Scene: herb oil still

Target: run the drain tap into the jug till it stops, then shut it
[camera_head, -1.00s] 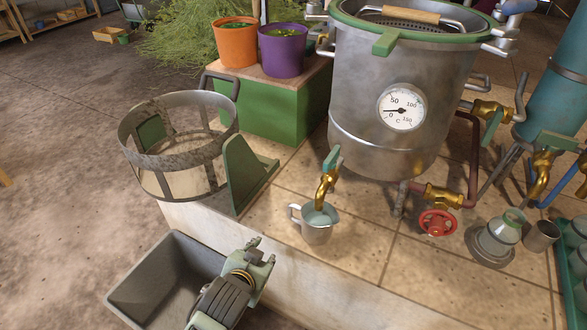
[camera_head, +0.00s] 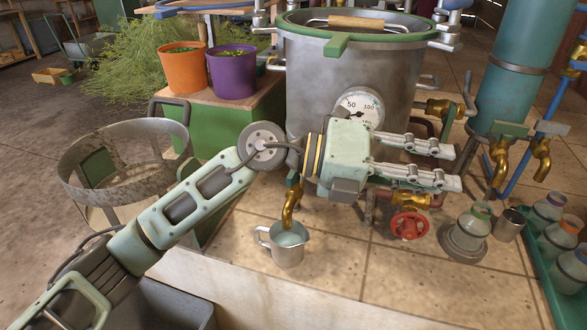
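The metal jug (camera_head: 288,254) stands on the tiled top, directly under the spout of the brass drain tap (camera_head: 290,206). Pale bluish liquid shows inside the jug, near its rim. I cannot make out a stream between spout and jug. The tap comes from the lower front of the steel still (camera_head: 305,75). My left gripper (camera_head: 450,167) is in front of the still, above and right of the jug. Its fingers point right, spread apart and empty. My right gripper is not in view.
A red valve wheel (camera_head: 409,224) and a grey-based bottle (camera_head: 472,228) stand right of the jug. A green crate (camera_head: 545,283) of bottles is at the right edge.

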